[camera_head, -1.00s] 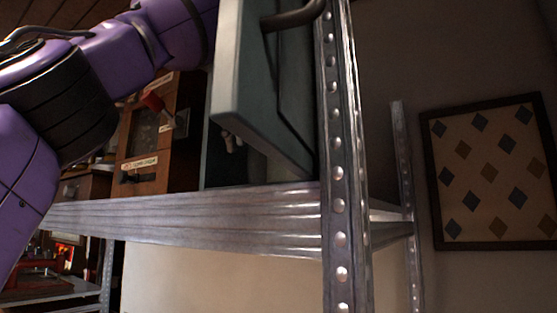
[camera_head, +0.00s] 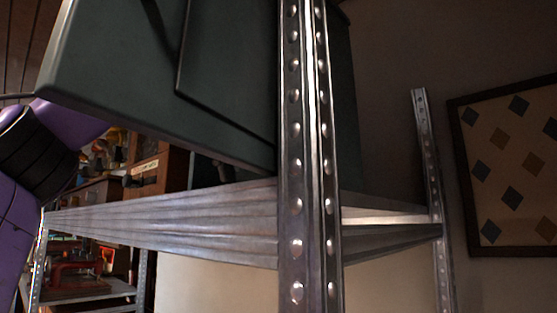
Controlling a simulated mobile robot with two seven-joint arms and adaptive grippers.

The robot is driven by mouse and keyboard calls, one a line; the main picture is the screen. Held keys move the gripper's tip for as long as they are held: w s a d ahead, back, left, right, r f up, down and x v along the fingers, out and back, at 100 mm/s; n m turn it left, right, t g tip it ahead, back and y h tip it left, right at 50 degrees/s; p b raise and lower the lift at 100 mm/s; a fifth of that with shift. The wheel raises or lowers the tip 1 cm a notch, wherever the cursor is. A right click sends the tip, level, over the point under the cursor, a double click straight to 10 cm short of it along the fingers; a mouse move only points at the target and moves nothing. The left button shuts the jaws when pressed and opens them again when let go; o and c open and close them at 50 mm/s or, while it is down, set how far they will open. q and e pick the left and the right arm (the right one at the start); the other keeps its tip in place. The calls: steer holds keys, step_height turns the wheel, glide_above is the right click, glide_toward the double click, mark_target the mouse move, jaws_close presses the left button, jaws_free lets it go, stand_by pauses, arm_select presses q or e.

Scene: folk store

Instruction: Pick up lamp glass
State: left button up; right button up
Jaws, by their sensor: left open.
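No lamp glass can be made out in the head view. My right gripper is out of view.
A riveted metal shelf post (camera_head: 308,200) stands close in front, with a shelf beam (camera_head: 160,222) running left. A wooden box (camera_head: 165,165) sits behind the beam. A lower shelf (camera_head: 95,293) is at bottom left. A framed diamond-pattern picture (camera_head: 515,170) hangs at right.

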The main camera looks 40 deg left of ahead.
arm_select(q)
steer(key=shift+s+a, duration=0.25)
steer(key=shift+s, duration=0.05)
steer(key=c, duration=1.3)
steer(key=shift+w+d+r, duration=0.1)
steer(key=shift+w+d, duration=0.1)
steer(key=shift+w, duration=0.05)
